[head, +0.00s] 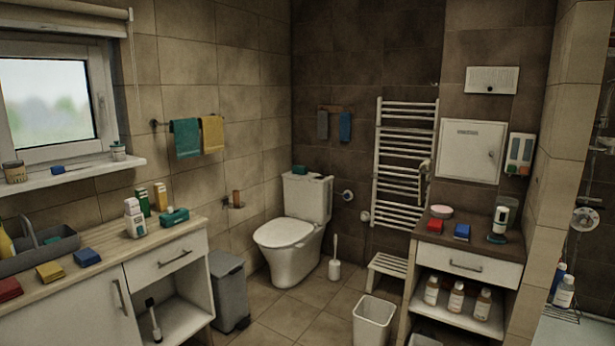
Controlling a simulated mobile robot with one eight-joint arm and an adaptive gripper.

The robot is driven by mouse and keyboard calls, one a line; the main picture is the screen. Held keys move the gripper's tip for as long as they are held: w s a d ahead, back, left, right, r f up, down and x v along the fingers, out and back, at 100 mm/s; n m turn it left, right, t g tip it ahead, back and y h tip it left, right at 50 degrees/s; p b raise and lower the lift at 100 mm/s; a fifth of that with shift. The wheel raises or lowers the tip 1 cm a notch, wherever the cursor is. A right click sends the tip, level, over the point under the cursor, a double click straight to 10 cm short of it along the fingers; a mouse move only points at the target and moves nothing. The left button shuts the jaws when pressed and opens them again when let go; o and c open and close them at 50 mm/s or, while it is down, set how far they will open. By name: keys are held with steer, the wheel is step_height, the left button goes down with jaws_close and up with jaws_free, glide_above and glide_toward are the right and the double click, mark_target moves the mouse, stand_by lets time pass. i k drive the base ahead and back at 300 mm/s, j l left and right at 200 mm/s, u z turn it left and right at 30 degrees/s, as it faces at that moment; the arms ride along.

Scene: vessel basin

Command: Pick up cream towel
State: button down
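I cannot make out a towel that is clearly cream. A teal towel (186,138) and a yellow towel (212,134) hang side by side on a rail on the left wall. A grey cloth (322,125) and a blue cloth (345,127) hang from a holder on the back wall. A small pale item (424,167) shows at the right side of the white towel radiator (404,150); I cannot tell what it is. My gripper is not in view.
A toilet (293,235), grey bin (229,290), white basket (374,322) and low stool (387,268) stand around the floor. A wooden-topped cabinet (150,245) is at left, a dark-topped one (470,245) at right. Clear floor (300,315) lies between.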

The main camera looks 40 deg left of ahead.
mark_target(428, 163)
steer(key=u, duration=0.8)
steer(key=z, duration=4.05)
steer(key=u, duration=4.05)
steer(key=i+j+u, duration=0.35)
steer(key=i, duration=0.25)
